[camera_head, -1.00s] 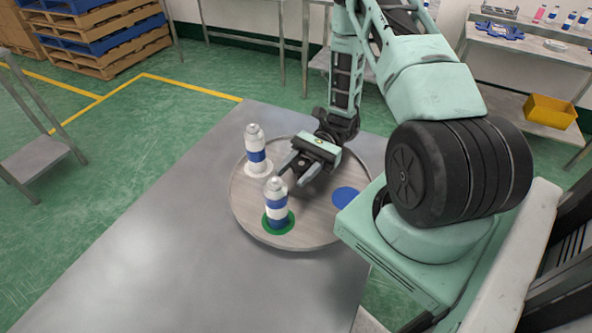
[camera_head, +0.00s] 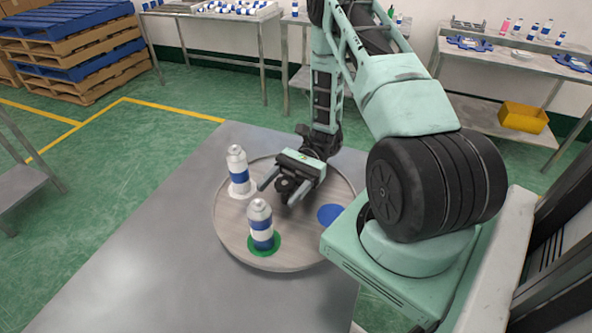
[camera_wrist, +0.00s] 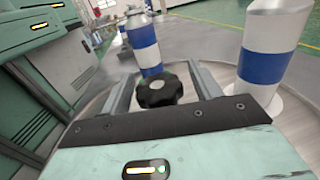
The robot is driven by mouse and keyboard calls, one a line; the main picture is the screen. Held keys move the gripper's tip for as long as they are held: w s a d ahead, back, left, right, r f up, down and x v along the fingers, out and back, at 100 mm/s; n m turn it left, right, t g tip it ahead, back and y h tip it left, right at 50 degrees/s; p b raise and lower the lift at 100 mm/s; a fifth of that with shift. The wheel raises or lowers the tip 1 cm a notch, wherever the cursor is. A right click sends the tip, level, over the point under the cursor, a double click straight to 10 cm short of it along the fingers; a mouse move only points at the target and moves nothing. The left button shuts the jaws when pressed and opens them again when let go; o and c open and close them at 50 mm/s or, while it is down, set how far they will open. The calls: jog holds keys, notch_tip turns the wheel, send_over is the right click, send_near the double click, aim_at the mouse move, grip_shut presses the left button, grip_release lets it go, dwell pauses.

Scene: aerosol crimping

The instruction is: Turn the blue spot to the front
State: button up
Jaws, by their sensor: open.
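A round wooden turntable (camera_head: 236,238) sits on the grey metal table. The blue spot (camera_head: 330,215) is a bare disc on its right side, by my arm's base. One white bottle with a blue band (camera_head: 262,228) stands on a green spot (camera_head: 278,243) at the front. Another such bottle (camera_head: 239,172) stands on a white spot (camera_head: 252,190) at the far left. My gripper (camera_head: 274,187) is open over the turntable's middle. In the wrist view, a black knob (camera_wrist: 158,90) lies between its fingers (camera_wrist: 160,85); I cannot tell if they touch it.
The two bottles stand close to my gripper's fingers, upright. The table's front left (camera_head: 130,255) is clear. Behind are side tables with bottles, a yellow bin (camera_head: 523,117) and stacked pallets (camera_head: 70,50).

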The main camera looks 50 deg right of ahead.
jog(key=d+b, duration=0.1)
jog(key=d, duration=0.4)
jog(key=w+d+b, duration=0.1)
jog(key=d+b, duration=0.1)
jog(key=d, duration=0.4)
jog(key=w+d+b, duration=0.1)
jog(key=d, duration=0.4)
jog(key=shift+w+d, duration=0.2)
jog(key=shift+w, duration=0.05)
